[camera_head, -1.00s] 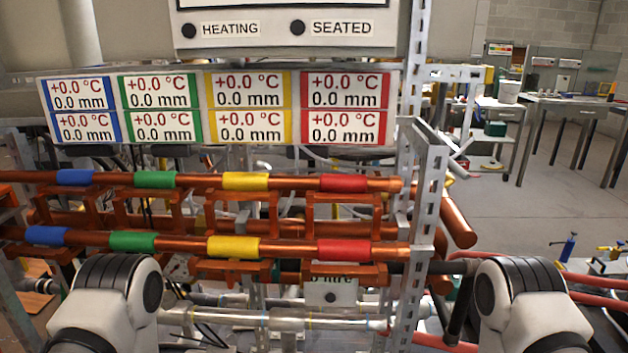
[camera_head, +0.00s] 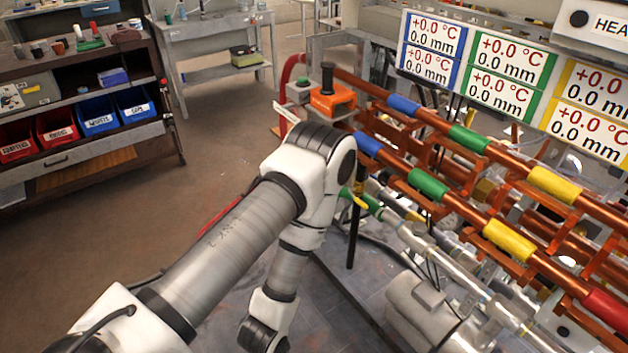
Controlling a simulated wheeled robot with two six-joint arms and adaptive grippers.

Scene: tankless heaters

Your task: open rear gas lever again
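A small yellow lever (camera_head: 354,198) shows just right of my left arm's elbow, beside a green-banded pipe end (camera_head: 366,203). I cannot tell whether it is the rear gas lever or how it is set. My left arm comes in from the lower left, bends at the elbow and hangs down to a wrist joint near the bottom edge. My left gripper is not visible. My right arm and gripper are out of view. The arm hides part of the area around the yellow lever.
Copper pipes (camera_head: 487,152) with coloured bands run diagonally across the right side. An orange block with a black knob (camera_head: 332,99) sits at their far end. Reading panels (camera_head: 510,60) stand above. A shelf with bins (camera_head: 98,116) is at left. Open floor lies between shelf and arm.

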